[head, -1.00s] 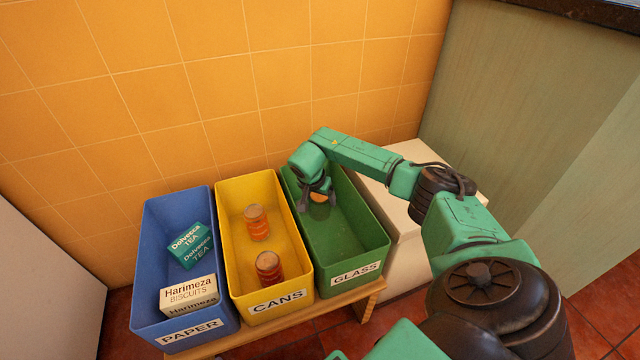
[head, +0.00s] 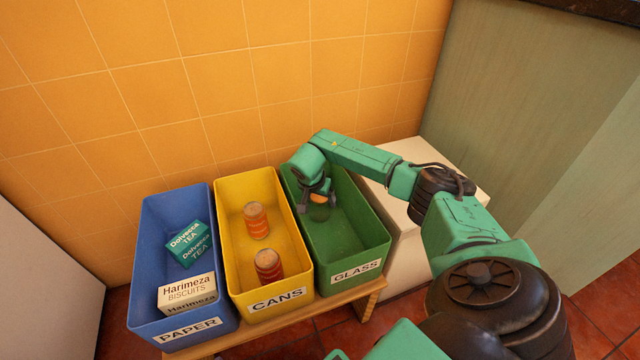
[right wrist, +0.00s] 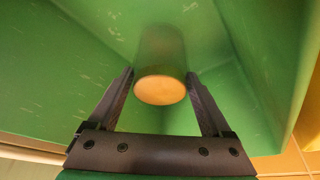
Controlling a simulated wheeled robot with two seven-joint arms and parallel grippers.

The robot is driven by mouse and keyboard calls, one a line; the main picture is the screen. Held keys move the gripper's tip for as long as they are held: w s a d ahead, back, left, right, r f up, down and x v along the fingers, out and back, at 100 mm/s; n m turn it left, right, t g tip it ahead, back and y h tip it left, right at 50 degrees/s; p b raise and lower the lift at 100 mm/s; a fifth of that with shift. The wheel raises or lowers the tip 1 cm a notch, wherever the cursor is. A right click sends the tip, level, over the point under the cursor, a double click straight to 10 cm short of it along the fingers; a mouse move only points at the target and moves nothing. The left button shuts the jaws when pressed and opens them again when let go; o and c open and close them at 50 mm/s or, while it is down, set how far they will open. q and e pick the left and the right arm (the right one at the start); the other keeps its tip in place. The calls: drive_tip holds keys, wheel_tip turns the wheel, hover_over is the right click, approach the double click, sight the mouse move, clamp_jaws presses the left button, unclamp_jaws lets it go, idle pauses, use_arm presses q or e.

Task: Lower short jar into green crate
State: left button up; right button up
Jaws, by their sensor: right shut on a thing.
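The green crate (head: 352,250), labelled GLASS, is the rightmost of three crates. My right gripper (head: 317,200) is inside its back part, pointing down. It is shut on the short jar (head: 320,212), which has an orange lid and a see-through, greenish body. In the right wrist view the jar (right wrist: 160,50) stands out between the two fingers (right wrist: 160,90), its round lid toward the camera and the green crate walls around it. I cannot tell whether the jar's base touches the crate floor. My left gripper is not in view.
The blue PAPER crate (head: 150,270) holds a tea box (head: 190,243) and a biscuits box (head: 187,293). The front of the green crate is empty. A tiled wall rises behind.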

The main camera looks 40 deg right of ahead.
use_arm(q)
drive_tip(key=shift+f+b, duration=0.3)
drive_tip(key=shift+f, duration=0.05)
use_arm(e)
drive_tip(key=shift+f, duration=0.45)
drive_tip(key=o, duration=1.3)
use_arm(q)
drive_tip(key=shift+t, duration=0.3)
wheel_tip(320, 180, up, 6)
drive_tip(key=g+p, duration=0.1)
drive_tip(key=p, duration=0.5)
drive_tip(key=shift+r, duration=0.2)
use_arm(e)
drive_tip(key=v, duration=1.4)
drive_tip(key=shift+r, duration=0.3)
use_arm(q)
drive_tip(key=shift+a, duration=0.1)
use_arm(e)
drive_tip(key=shift+s+a, duration=0.1)
